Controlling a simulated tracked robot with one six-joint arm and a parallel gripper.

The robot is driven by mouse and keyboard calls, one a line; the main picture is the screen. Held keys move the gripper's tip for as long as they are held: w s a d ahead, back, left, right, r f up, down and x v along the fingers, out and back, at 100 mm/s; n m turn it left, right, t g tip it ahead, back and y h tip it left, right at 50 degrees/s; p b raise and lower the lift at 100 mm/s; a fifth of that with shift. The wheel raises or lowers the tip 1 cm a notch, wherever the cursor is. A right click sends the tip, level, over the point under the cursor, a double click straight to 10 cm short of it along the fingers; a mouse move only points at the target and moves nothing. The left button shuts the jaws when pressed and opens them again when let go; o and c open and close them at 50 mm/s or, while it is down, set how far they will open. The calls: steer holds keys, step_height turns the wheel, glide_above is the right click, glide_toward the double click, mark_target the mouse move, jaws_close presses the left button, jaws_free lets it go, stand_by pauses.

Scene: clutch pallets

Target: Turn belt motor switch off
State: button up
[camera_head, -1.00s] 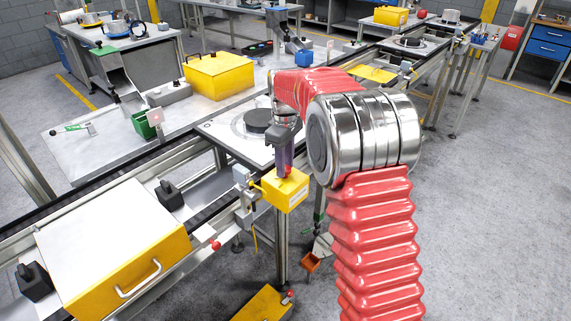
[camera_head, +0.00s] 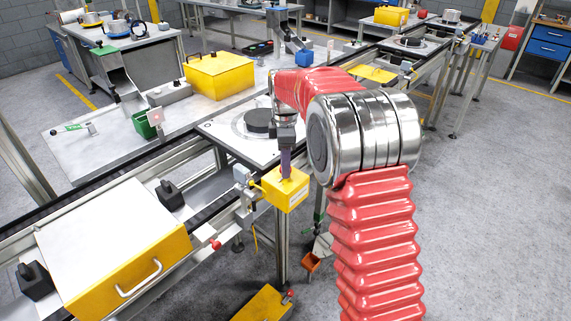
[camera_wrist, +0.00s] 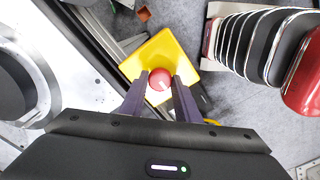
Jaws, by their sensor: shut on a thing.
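The belt motor switch is a yellow box (camera_head: 285,190) on the side of the conveyor, with a round red knob (camera_wrist: 160,79) on its top face. The knob has a small pale mark on it. My gripper (camera_wrist: 160,84) points down over the box, its two dark fingers on either side of the knob and shut on it. In the head view my gripper (camera_head: 286,173) stands at the top of the box and hides the knob. Whether the switch is on or off cannot be told.
A pallet plate (camera_head: 225,130) with a dark clutch disc (camera_head: 258,121) lies on the conveyor just behind the box. A yellow-fronted cover (camera_head: 120,245) stands at the left. Grey floor is free at the right.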

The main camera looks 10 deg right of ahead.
steer(key=shift+w+d+r, duration=0.15)
steer(key=shift+d, duration=0.05)
steer(key=o, duration=1)
steer(key=shift+a, duration=0.1)
steer(key=shift+o, duration=0.2)
step_height(320, 180, up, 14)
steer(key=shift+f, duration=0.25)
steer(key=shift+m, duration=0.3)
